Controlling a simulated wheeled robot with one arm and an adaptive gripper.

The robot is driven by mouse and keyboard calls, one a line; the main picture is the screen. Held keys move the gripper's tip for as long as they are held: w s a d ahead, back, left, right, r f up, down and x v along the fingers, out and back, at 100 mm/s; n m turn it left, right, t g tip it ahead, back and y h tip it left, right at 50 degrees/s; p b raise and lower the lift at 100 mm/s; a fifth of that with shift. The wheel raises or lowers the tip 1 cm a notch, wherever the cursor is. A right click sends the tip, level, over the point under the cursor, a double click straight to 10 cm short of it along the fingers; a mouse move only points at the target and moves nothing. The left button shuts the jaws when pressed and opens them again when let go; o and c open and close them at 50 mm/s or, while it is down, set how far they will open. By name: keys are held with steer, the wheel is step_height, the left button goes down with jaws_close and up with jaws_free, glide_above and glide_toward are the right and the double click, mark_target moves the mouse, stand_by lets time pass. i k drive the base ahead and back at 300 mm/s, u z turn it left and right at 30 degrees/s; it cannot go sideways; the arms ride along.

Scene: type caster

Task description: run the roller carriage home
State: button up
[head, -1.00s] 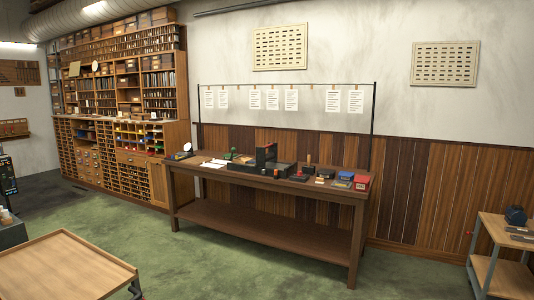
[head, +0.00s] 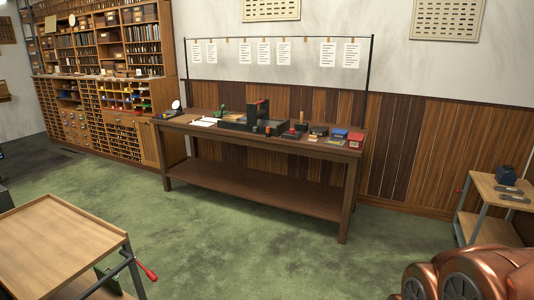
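A dark machine (head: 257,112) stands on the long wooden table (head: 270,190) against the back wall. It has a low flat bed and a tall upright block with a red part near its top. The roller carriage is probably part of this machine, but it is too small to tell its shape or where it sits along the bed. Copper-coloured rounded links of my own arm show at the bottom right. My gripper is not in the frame.
Small boxes stand at the table's right end, including a blue one (head: 339,133) and a red one (head: 355,138). A wooden cart (head: 55,245) with a red-handled lever stands front left, a small side table (head: 492,190) at right. Green floor before the long table is clear.

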mark_target(253, 115)
steer(key=z, duration=0.05)
steer(key=i, duration=1.8)
steer(key=u, duration=0.3)
steer(key=i, duration=2.05)
steer(key=u, duration=0.85)
steer(key=i, duration=1.75)
steer(key=u, duration=0.4)
